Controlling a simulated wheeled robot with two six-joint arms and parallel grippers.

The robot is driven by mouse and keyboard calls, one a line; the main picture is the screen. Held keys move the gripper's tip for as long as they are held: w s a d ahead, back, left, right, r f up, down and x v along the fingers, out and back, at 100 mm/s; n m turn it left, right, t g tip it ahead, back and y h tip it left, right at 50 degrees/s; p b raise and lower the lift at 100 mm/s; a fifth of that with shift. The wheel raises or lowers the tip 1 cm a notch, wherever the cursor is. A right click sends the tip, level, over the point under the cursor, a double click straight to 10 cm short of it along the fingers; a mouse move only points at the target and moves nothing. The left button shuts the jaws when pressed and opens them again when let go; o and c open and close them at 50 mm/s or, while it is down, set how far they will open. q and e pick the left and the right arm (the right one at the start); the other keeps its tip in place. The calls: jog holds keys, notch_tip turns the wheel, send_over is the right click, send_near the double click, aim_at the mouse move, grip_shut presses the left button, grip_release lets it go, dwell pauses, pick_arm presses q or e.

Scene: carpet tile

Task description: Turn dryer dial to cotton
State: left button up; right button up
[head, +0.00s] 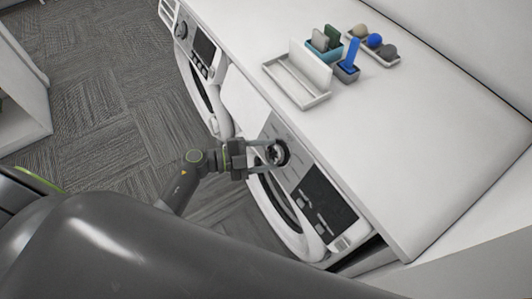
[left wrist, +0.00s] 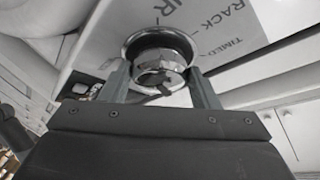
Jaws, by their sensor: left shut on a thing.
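The dryer (head: 323,204) stands under the white counter, its control panel facing my arm. Its dial (head: 279,153) is a round metallic knob with a dark ring on the panel. My left gripper (head: 270,156) reaches in from the left and is shut on the dial. In the left wrist view the dial (left wrist: 158,52) sits between the two fingers (left wrist: 160,88). Printed words beside it include "RACK" and "TIMED"; "cotton" cannot be read, and where the dial's mark points cannot be told. My right gripper is not in view.
A second machine (head: 204,47) stands to the left with its own panel. On the counter (head: 400,140) are a white rack (head: 297,79), small containers with a blue item (head: 350,55), and a tray of balls (head: 375,41). Carpet floor (head: 95,105) is open at left.

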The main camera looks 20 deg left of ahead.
pick_arm(q)
jog(key=shift+w+a+r+m+g+p, duration=0.1)
jog(key=shift+m+g+p, duration=0.3)
jog(key=shift+m, duration=0.7)
jog(key=shift+r+m+g+p, duration=0.1)
jog(key=shift+m+g, duration=0.5)
jog(key=shift+m, duration=0.5)
jog(key=shift+f, duration=0.1)
jog(key=shift+y, duration=0.3)
jog(key=o, duration=1)
jog(key=shift+a, duration=0.3)
jog(key=shift+b+v, duration=2.55)
jog(key=shift+v, duration=5.85)
